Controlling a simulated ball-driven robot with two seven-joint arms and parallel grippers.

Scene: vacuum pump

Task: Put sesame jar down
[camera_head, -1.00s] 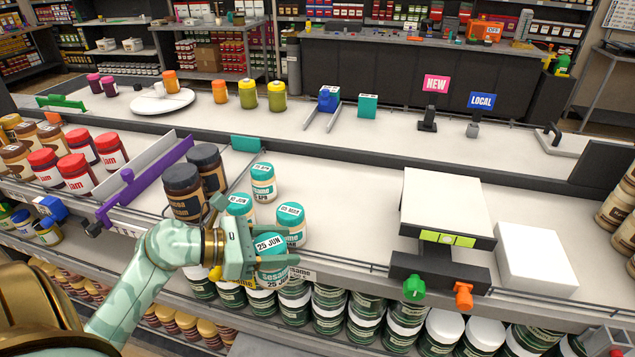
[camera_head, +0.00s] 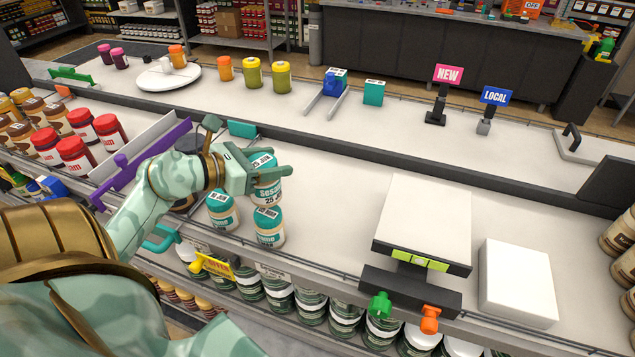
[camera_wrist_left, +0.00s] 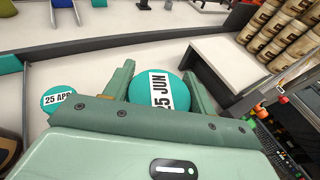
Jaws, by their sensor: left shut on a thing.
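My left gripper (camera_head: 278,168) is shut on a sesame jar (camera_head: 267,191) with a teal lid marked 25 JUN. In the left wrist view the jar's lid (camera_wrist_left: 160,92) sits between the two fingers (camera_wrist_left: 160,72). The jar is upright over the pale shelf; I cannot tell whether its base touches it. Two other sesame jars stand nearer the front edge, one at left (camera_head: 222,211) and one at right (camera_head: 268,228). The wrist view also shows a lid marked 25 APR (camera_wrist_left: 60,101) left of the held jar. My right gripper is not in view.
A purple-edged divider (camera_head: 125,172) and red-lidded jam jars (camera_head: 76,153) lie left. A scale (camera_head: 424,218) and a white box (camera_head: 517,282) stand right. Dark jars by the divider are mostly hidden by my arm. Shelf between the held jar and scale is clear.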

